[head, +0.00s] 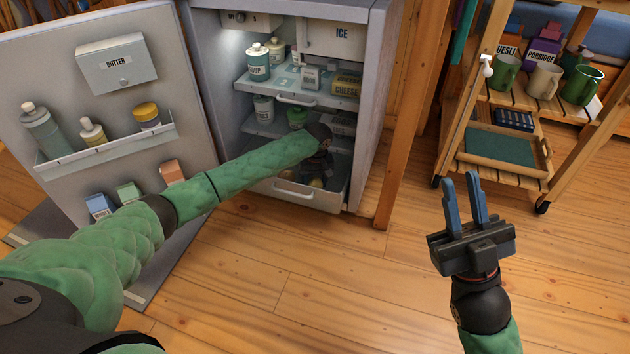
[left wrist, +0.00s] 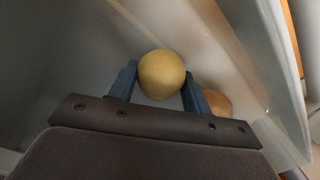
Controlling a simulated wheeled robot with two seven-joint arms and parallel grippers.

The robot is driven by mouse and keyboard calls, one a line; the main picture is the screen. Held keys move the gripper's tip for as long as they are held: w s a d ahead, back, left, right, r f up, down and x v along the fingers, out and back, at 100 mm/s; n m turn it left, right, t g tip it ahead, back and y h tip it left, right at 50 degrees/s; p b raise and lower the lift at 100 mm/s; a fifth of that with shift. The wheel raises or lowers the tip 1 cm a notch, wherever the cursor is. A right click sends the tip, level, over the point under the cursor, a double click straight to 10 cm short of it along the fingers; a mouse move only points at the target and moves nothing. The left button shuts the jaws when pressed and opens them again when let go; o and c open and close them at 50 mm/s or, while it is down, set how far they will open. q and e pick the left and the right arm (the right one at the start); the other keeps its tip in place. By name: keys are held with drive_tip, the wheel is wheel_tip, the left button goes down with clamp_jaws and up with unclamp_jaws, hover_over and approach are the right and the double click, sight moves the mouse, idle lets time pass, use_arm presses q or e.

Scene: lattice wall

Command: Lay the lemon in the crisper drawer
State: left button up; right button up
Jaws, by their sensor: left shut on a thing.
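The lemon (left wrist: 161,74) is a round yellow fruit between the two blue fingers of my left gripper (left wrist: 158,88) in the left wrist view. The gripper is shut on it. The crisper drawer (head: 304,193) is the pulled-out bottom drawer of the fridge in the head view. My left arm reaches into the fridge, with its wrist over this drawer. The drawer's pale walls (left wrist: 262,60) surround the gripper in the left wrist view. I cannot tell whether the lemon touches the drawer floor. My right gripper (head: 464,190) is empty, its fingers apart, over the floor at the right.
An orange-brown round item (left wrist: 217,102) lies beside the right finger in the drawer. The fridge door (head: 95,70) stands open at the left with bottles on its shelf. Fridge shelves (head: 300,92) hang above the drawer. A wooden cart (head: 515,98) with mugs stands at the right.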

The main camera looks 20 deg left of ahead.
use_arm(q)
drive_tip(key=shift+f, duration=0.1)
drive_tip(key=o, duration=1.7)
